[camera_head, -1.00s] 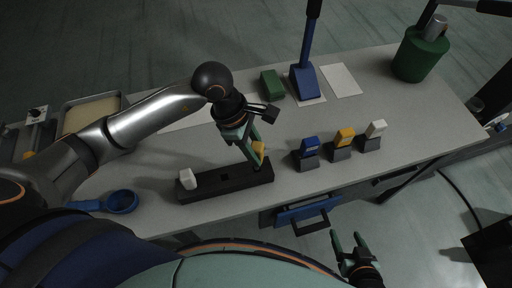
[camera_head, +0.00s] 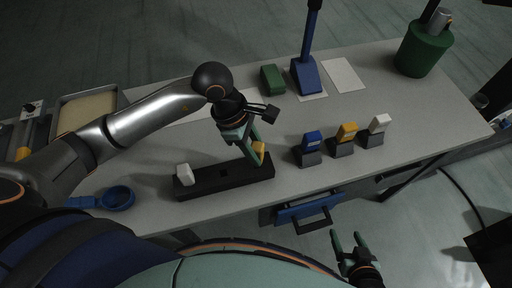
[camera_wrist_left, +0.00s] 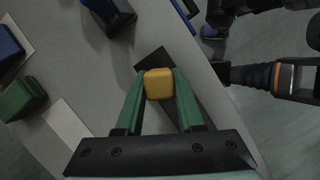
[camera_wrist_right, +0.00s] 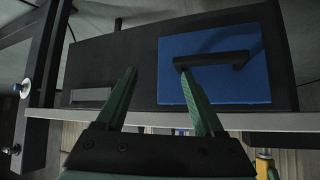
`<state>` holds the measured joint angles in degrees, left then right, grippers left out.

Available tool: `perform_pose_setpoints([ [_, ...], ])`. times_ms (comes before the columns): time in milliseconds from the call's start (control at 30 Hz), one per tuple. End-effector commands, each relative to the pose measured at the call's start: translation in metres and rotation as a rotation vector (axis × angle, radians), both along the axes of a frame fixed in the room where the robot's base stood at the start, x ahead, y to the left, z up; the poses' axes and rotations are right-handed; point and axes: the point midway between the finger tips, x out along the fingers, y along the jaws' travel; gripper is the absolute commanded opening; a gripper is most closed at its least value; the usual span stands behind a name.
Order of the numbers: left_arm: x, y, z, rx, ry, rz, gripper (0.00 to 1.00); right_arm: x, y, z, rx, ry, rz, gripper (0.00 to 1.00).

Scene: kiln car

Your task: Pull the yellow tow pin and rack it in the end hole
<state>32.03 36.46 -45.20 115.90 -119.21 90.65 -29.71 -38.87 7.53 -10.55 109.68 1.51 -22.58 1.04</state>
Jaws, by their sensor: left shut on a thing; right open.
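A black rack block (camera_head: 205,184) lies near the front edge of the table. A white pin (camera_head: 184,173) stands at its left end, and an empty dark square hole (camera_head: 224,174) shows in its middle. My left gripper (camera_head: 256,153) is shut on the yellow tow pin (camera_head: 260,147) at the right end of the block. The yellow head sits between the green fingers in the left wrist view (camera_wrist_left: 158,84). Whether its lower part is still in the block is hidden. My right gripper (camera_head: 350,243) is open and empty, in front of the table.
Blue (camera_head: 312,141), yellow (camera_head: 346,132) and white (camera_head: 379,123) blocks stand on grey bases to the right. A blue drawer front (camera_wrist_right: 212,70) with a black handle faces my right gripper. A blue scoop (camera_head: 117,198) lies left; a green bin (camera_head: 424,50) stands at the back right.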

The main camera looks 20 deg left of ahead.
Motion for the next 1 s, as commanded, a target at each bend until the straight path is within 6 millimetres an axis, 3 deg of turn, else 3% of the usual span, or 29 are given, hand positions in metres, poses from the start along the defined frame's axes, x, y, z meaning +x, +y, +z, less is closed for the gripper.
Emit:
perform_pose_setpoints([
  [1000,0.0,0.0,-0.02,-0.001,-0.001,0.0,0.0,0.0,0.0,-0.019,0.0,0.001,0.0,0.7],
])
